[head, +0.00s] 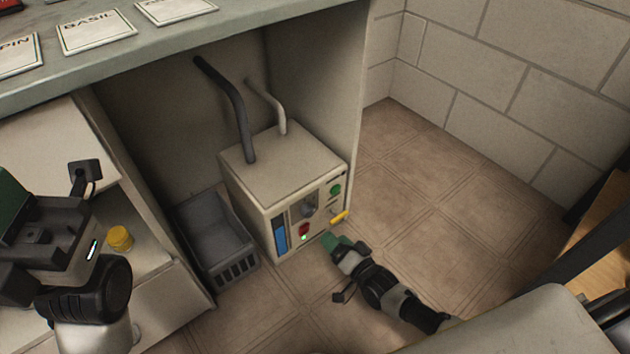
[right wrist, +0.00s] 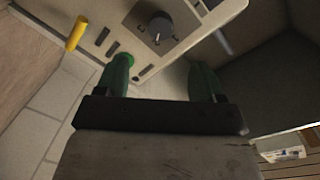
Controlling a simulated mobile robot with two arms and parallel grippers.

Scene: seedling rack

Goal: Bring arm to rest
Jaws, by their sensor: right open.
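My right gripper (head: 338,243) is low over the tiled floor, just in front of the lower right of a beige control box (head: 284,167). In the right wrist view its two green fingers (right wrist: 161,78) are apart with nothing between them. The box's panel lies just beyond them, with a dark knob (right wrist: 160,27) and a yellow lever (right wrist: 77,33). In the head view the yellow lever (head: 339,217) sticks out above the right gripper. My left gripper (head: 14,202) is at the left edge, partly cut off, and its jaws cannot be made out.
The box stands under a counter (head: 180,38) bearing labelled cards (head: 96,32). Two pipes rise from its top. A grey crate (head: 214,236) stands left of it, and a yellow object (head: 120,238) sits on a shelf. Open floor (head: 440,190) lies to the right, before a block wall (head: 500,75).

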